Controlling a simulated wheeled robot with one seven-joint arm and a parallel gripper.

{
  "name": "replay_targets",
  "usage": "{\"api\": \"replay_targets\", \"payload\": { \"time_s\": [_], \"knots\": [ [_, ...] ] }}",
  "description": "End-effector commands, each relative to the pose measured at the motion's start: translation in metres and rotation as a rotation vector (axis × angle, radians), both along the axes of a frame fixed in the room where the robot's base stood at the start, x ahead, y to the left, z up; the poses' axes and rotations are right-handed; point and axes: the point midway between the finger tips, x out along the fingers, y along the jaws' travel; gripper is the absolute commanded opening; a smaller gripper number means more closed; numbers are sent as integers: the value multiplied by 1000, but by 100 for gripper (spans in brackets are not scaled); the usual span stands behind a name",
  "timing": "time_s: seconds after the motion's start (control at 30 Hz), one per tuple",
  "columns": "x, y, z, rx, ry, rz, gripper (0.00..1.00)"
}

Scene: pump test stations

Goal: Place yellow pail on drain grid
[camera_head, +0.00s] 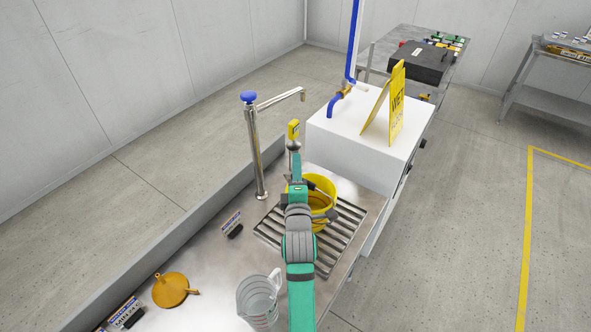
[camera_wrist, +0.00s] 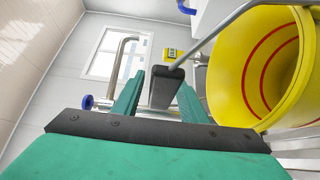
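The yellow pail (camera_head: 323,188) stands on the drain grid (camera_head: 345,238) in the head view, partly hidden behind my arm. Its open mouth and red inner rings show at the right of the wrist view (camera_wrist: 262,70). The pail's grey wire handle reaches out from it and carries a dark grip (camera_wrist: 167,88). My gripper (camera_wrist: 158,98) has its two green fingers apart, one on each side of the dark grip. A gap shows between the left finger and the grip; contact on the right side is unclear. In the head view my gripper (camera_head: 297,165) is beside the pail's far left rim.
A tall tap (camera_head: 257,150) with a blue knob rises left of the grid. A white box (camera_head: 360,135) with a yellow sign (camera_head: 396,105) stands behind. A clear jug (camera_head: 258,298), an orange funnel (camera_head: 171,290) and a small label block (camera_head: 232,224) are on the steel counter.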

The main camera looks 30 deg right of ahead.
Motion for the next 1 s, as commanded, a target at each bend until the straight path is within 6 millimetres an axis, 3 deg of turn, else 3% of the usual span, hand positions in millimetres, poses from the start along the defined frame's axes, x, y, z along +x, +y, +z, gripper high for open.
{"api": "replay_targets", "payload": {
  "time_s": [0.17, 0.6, 0.8, 1.0],
  "knots": [
    [-6, -5, 3, 0, 0, -10, 39],
    [-67, 46, 2, 1, 2, 5, 39],
    [-90, 60, 2, 1, 1, 4, 39],
    [-100, 65, 3, 0, 0, 3, 39]
  ]
}}
